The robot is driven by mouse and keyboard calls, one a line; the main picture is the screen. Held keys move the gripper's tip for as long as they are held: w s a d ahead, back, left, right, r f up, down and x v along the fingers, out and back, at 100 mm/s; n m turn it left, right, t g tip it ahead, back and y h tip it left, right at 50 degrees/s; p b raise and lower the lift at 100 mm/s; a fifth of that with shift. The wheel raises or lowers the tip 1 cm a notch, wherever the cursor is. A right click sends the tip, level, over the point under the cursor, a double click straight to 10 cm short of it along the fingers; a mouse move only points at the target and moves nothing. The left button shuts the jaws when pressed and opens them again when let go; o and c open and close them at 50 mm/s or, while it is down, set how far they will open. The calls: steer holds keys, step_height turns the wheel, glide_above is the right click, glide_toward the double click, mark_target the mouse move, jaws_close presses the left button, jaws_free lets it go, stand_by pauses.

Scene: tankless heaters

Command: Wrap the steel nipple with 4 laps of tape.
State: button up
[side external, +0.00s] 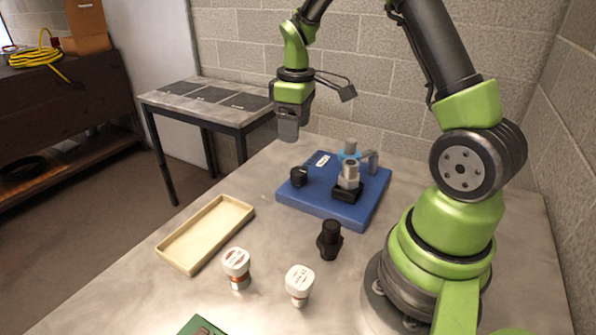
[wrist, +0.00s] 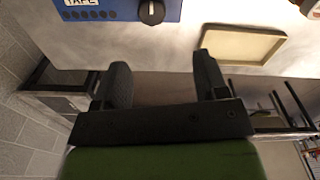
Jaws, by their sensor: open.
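A blue board (side external: 325,207) lies on the grey table, and its corner with a "TAPE" label shows in the wrist view (wrist: 112,12). A short grey metal piece, which looks like the steel nipple (side external: 349,170), stands upright in a black block on the board. Just behind it is a light-blue round part (side external: 345,155), perhaps the tape; it is partly hidden. A black knob-like part (side external: 299,177) sits at the board's left and also shows in the wrist view (wrist: 152,11). My gripper (side external: 288,133) is raised near the board's far left corner, apart from everything. Its fingers (wrist: 160,68) are open and empty.
A cream tray (side external: 163,246) lies left of the board. Two white-capped pieces (side external: 236,265) (side external: 299,282) and a black fitting (side external: 330,240) stand in front of it. A green item (side external: 200,326) is at the near edge. A block wall stands behind the table.

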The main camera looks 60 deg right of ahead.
mark_target(298, 170)
steer(key=shift+d+f, duration=0.3)
steer(key=shift+f, duration=0.3)
steer(key=shift+d+f, duration=0.3)
steer(key=shift+f, duration=0.25)
step_height(298, 170, down, 10)
steer(key=shift+r, duration=0.1)
steer(key=c, duration=0.9)
